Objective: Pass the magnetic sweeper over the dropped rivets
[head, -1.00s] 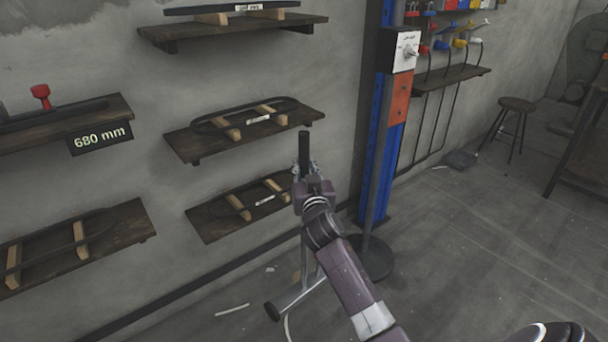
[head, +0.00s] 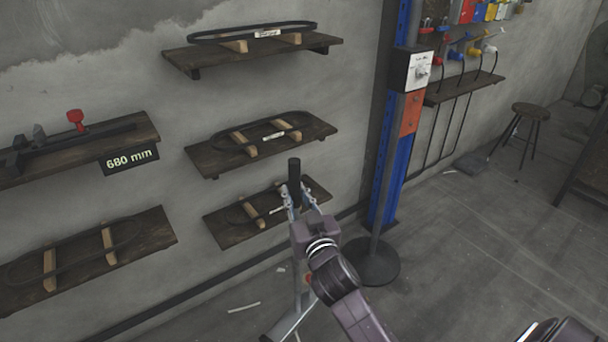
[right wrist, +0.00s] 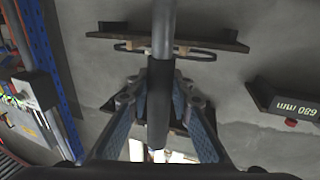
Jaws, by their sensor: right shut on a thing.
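My right gripper (head: 297,197) is shut on the black grip of the magnetic sweeper (head: 294,171), which stands near upright. In the right wrist view the fingers (right wrist: 159,118) close on both sides of the black grip (right wrist: 159,90), and a grey pole runs on from it. In the head view the sweeper's grey lower part (head: 290,322) shows at the bottom edge, partly hidden by my right arm and cut off by the frame. I see no dropped rivets that I can make out. My left gripper is not in view.
Wall shelves with belts (head: 262,142) are behind the gripper. A blue post (head: 386,175) and a stand with a round black base (head: 371,262) are just right. Pale scraps (head: 243,307) lie on the floor. A stool (head: 524,130) stands far right; floor between is open.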

